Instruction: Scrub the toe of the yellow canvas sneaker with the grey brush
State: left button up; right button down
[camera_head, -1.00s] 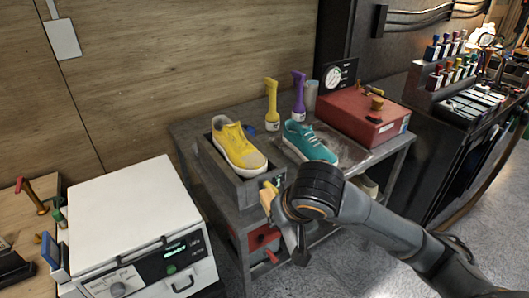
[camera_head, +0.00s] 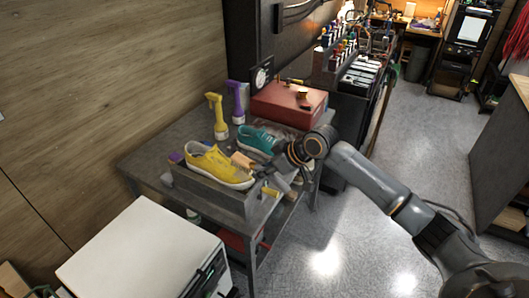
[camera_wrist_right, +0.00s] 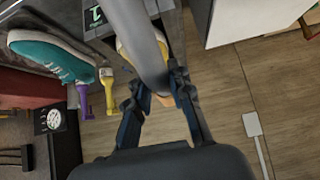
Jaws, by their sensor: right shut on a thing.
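The yellow canvas sneaker (camera_head: 215,164) sits on a dark grey stand (camera_head: 230,199) on the table, its toe to the right. My right gripper (camera_head: 280,166) is beside the toe, shut on the grey brush. The brush's grey body (camera_wrist_right: 146,42) passes between the fingers in the right wrist view and hides most of the sneaker (camera_wrist_right: 123,50). A tan part (camera_head: 242,159), apparently the brush's end, shows by the toe in the head view; I cannot tell whether it touches. My left gripper is not in view.
A teal sneaker (camera_head: 258,139) stands just behind. A white machine (camera_head: 140,250) stands at the front left. The floor to the right is clear.

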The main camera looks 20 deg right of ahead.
jog(key=shift+w+d+r, duration=0.2)
jog(key=shift+w+d, duration=0.15)
jog(key=shift+d, duration=0.1)
jog(key=shift+w+a+f+b, duration=0.1)
jog(key=shift+a+f+b, duration=0.1)
jog(key=shift+f+b, duration=0.1)
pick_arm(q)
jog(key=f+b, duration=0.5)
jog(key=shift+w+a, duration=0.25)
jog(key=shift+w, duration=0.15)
pick_arm(e)
jog(key=f, duration=0.3)
jog(key=w+a+f, duration=0.1)
jog(key=f, duration=0.1)
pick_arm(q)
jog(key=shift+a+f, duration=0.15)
pick_arm(e)
jog(key=shift+f, duration=0.4)
pick_arm(q)
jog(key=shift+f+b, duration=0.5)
jog(key=shift+b, duration=0.1)
pick_arm(e)
jog(key=shift+w+a+f, duration=0.1)
jog(key=shift+w+f, duration=0.05)
jog(key=shift+f, duration=0.35)
jog(key=shift+w+a+f, duration=0.1)
jog(key=shift+f, duration=0.35)
